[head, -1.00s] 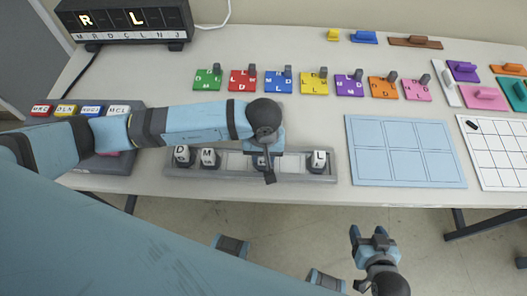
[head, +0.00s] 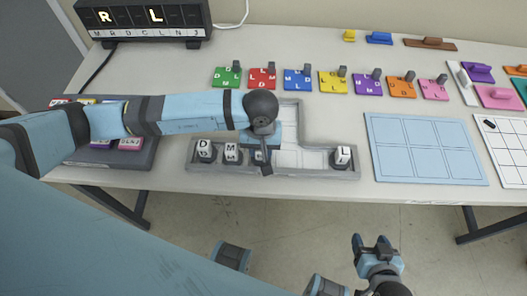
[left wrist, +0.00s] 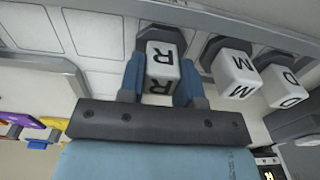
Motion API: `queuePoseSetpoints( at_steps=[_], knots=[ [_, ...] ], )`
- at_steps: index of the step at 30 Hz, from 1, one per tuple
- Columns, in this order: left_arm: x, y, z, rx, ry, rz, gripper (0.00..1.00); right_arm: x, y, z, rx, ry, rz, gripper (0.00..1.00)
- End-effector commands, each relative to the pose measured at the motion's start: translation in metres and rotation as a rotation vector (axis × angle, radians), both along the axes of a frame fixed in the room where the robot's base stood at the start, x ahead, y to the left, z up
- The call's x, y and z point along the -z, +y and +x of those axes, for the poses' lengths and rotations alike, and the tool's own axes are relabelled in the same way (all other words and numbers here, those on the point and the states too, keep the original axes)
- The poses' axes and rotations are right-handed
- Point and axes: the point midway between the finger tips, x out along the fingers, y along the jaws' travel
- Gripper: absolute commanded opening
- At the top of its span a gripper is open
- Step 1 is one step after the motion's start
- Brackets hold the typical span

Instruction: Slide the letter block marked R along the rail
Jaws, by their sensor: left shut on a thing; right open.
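The block marked R (left wrist: 162,60) is white and sits between the fingers of my left gripper (left wrist: 161,82) in the left wrist view. In the head view my left gripper (head: 263,152) is over the grey rail (head: 308,172) and mostly hides R. It is shut on R. Blocks D (head: 206,149) and M (head: 232,152) stand on the rail left of R; L (head: 343,157) stands near its right end. In the left wrist view, M (left wrist: 238,75) is close beside R with a gap. My right gripper (head: 373,247) is open and empty, in front of the table.
A black sign (head: 144,18) at the back left shows R and L lit. Several coloured lettered plates (head: 298,80) lie behind the rail. A pale blue gridded board (head: 428,150) lies right of it. The rail is clear between R and L.

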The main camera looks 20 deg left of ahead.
Motion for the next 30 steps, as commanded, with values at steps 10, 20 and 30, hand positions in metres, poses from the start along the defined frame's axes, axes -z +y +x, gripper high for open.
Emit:
queuePoseSetpoints(
  at_steps=[10,20,30],
  knots=[
    [-0.001,0.001,0.002,-0.001,-0.001,-0.002,0.00,0.001,0.001,0.002,0.002,-0.001,0.003,0.61],
    [-0.001,0.001,0.002,-0.001,-0.001,-0.002,0.61,0.000,-0.001,0.004,0.003,-0.005,0.000,0.61],
    [-0.023,0.001,0.003,0.000,-0.004,-0.003,0.61,0.002,-0.001,0.002,0.002,-0.001,-0.001,0.61]
  ],
)
